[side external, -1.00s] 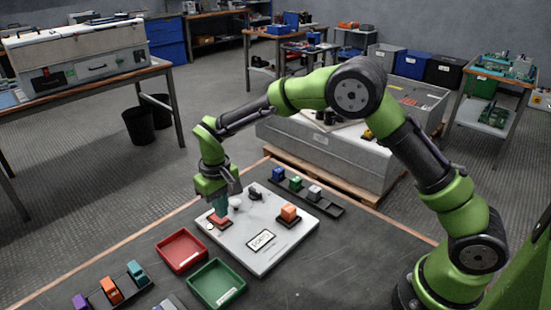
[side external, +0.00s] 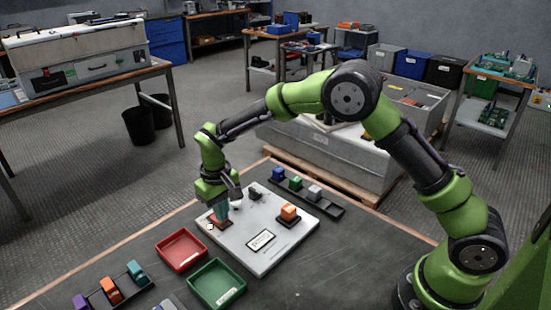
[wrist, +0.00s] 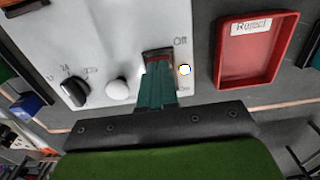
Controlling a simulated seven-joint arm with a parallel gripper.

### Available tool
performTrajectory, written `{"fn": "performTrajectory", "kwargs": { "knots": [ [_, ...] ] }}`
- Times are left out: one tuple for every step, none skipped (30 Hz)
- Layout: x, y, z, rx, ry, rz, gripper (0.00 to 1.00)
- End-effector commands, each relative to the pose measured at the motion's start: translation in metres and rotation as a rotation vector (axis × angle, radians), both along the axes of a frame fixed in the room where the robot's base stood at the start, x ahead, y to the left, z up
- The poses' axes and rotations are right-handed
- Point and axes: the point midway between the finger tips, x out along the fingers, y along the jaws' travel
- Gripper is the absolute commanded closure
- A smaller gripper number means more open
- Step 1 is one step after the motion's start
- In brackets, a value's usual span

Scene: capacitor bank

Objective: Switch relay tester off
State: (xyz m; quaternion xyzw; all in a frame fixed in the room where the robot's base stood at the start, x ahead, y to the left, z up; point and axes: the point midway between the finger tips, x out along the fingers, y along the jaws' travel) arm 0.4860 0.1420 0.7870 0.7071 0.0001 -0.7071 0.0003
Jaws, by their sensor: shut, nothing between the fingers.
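The relay tester is a pale flat panel (side external: 236,238) on the dark table, with a framed label (side external: 261,240) and an orange block on a dark base (side external: 289,213). Its red switch (wrist: 158,56) has a dark surround and sits beside the printed "Off" (wrist: 180,41). My gripper (wrist: 158,66) has its teal fingers shut, with the tips at the switch and covering part of it. In the side view my gripper (side external: 221,221) is low over the panel's left corner. I cannot tell if the fingers press the switch. A small pale lamp with a yellowish rim (wrist: 185,69) is beside it.
A white round knob (wrist: 118,89) and a black dial (wrist: 74,91) are left of the fingers in the wrist view. A red tray (side external: 181,250) and a green tray (side external: 217,284) lie near the panel. A rail with coloured blocks (side external: 325,203) runs behind it.

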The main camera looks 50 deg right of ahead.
Motion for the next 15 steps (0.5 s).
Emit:
{"fn": "performTrajectory", "kwargs": {
  "knots": [
    [-0.0001, 0.0000, -0.0012, 0.000, 0.000, 0.000, 1.00],
    [-0.0001, 0.0000, -0.0016, 0.000, 0.000, 0.000, 1.00],
    [0.0000, 0.0000, -0.0023, 0.000, 0.000, 0.000, 1.00],
    [0.0000, 0.0000, -0.0028, 0.000, 0.000, 0.000, 1.00],
    [0.0000, 0.0000, -0.0032, 0.000, 0.000, 0.000, 1.00],
    [0.0000, 0.0000, -0.0039, 0.000, 0.000, 0.000, 1.00],
    [0.0000, 0.0000, -0.0043, 0.000, 0.000, 0.000, 1.00],
    [0.0000, 0.0000, -0.0048, 0.000, 0.000, 0.000, 1.00],
    [0.0000, 0.0000, -0.0055, 0.000, 0.000, 0.000, 1.00],
    [-0.0001, -0.0001, -0.0059, 0.000, 0.000, 0.000, 1.00],
    [-0.0001, 0.0000, -0.0064, 0.000, 0.000, 0.000, 1.00],
    [0.0000, 0.0000, -0.0065, 0.000, 0.000, 0.000, 1.00],
    [0.0000, 0.0000, -0.0063, 0.000, 0.000, 0.000, 1.00],
    [0.0000, 0.0000, -0.0059, 0.000, 0.000, 0.000, 1.00],
    [0.0001, 0.0000, -0.0045, 0.000, 0.000, 0.000, 1.00]
  ]
}}
